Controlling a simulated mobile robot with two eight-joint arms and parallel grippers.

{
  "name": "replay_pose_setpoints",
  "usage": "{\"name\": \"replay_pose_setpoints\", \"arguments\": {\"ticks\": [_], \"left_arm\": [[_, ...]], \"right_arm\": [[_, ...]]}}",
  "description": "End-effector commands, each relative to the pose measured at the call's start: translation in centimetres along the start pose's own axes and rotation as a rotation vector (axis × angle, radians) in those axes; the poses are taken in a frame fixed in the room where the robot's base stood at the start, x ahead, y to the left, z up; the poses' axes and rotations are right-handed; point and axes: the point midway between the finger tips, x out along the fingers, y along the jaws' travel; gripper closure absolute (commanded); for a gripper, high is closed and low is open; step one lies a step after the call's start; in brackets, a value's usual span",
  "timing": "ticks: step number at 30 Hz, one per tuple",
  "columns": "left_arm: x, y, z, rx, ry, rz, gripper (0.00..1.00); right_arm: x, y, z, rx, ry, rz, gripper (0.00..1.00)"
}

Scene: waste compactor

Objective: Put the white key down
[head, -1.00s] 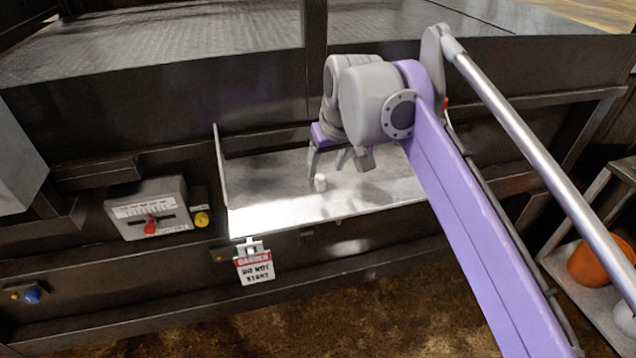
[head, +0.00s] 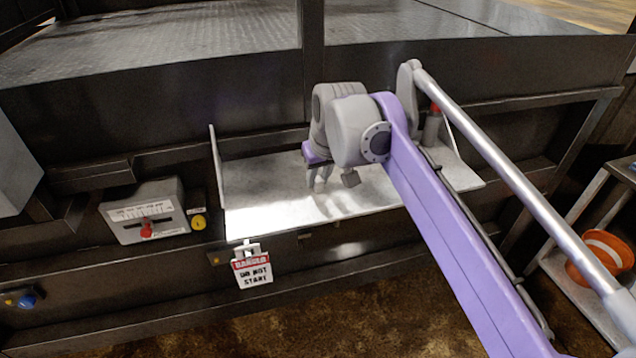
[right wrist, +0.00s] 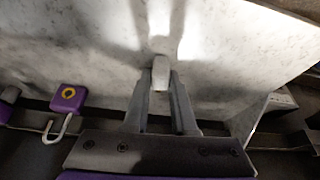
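The small white key (right wrist: 160,72) shows as a pale block between the fingertips of my right gripper (right wrist: 162,80) in the right wrist view. The fingers look closed against its sides. In the head view my right gripper (head: 319,180) is low over the pale metal shelf (head: 255,205), fingers pointing down. The key is hard to make out there, and I cannot tell whether it touches the shelf. My left gripper is not in view.
A red-and-white danger tag (head: 252,271) hangs at the shelf's front edge. A lever box (head: 145,212) is left of the shelf. An orange object (head: 607,252) sits on a cart at right.

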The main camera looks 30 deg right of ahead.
Motion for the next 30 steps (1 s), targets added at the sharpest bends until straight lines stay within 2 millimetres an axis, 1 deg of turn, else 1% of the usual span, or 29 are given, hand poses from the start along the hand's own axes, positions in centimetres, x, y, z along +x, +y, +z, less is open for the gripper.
{"name": "replay_pose_setpoints", "arguments": {"ticks": [1,2,14,17,24,27,30], "left_arm": [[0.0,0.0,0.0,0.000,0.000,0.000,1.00],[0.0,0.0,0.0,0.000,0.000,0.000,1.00],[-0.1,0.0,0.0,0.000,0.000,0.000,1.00],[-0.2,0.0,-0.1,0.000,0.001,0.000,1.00],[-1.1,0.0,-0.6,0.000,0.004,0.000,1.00],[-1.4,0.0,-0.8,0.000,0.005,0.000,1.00],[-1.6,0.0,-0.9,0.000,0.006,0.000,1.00]], "right_arm": [[0.0,0.0,0.0,0.000,0.000,0.000,0.98],[0.0,0.0,0.0,0.000,0.000,0.000,1.00],[-0.2,0.0,-0.1,0.000,0.000,0.000,1.00],[-1.2,0.0,-0.5,0.000,0.000,0.000,1.00],[-5.7,0.0,-2.4,0.001,0.001,0.000,1.00],[-7.4,0.0,-3.1,0.001,0.000,0.000,1.00],[-8.5,0.0,-3.6,0.001,0.000,0.000,1.00]]}}
